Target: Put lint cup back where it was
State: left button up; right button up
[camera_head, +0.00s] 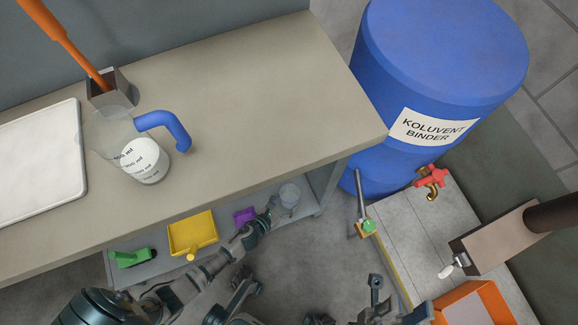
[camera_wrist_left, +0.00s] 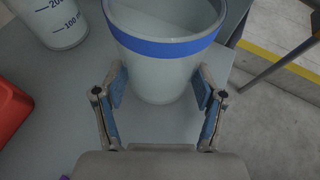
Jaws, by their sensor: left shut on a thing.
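In the left wrist view a grey-white cup with a blue band (camera_wrist_left: 165,47), which I take as the lint cup, stands upright at or just above a grey surface. My left gripper (camera_wrist_left: 159,88) has its blue-padded fingers on both sides of it, shut on it. In the head view my left gripper (camera_head: 266,213) reaches to the lower shelf (camera_head: 310,202) under the bench, at what appears to be the same cup (camera_head: 289,195). My right gripper (camera_head: 375,289) is low in the head view, apart from the shelf; its finger opening is unclear.
A graduated beaker (camera_wrist_left: 58,22) and a red object (camera_wrist_left: 14,112) are left of the cup. The shelf also holds a purple item (camera_head: 244,216), yellow tray (camera_head: 193,233) and green item (camera_head: 132,258). The bench top (camera_head: 250,110) overhangs it. A blue barrel (camera_head: 440,60) stands right.

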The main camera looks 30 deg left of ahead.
pick_arm(q)
jog(key=shift+f, duration=0.45)
jog(key=shift+r, duration=0.3)
jog(key=shift+f, duration=0.25)
jog(key=o, duration=1.4)
jog(key=shift+r, duration=0.1)
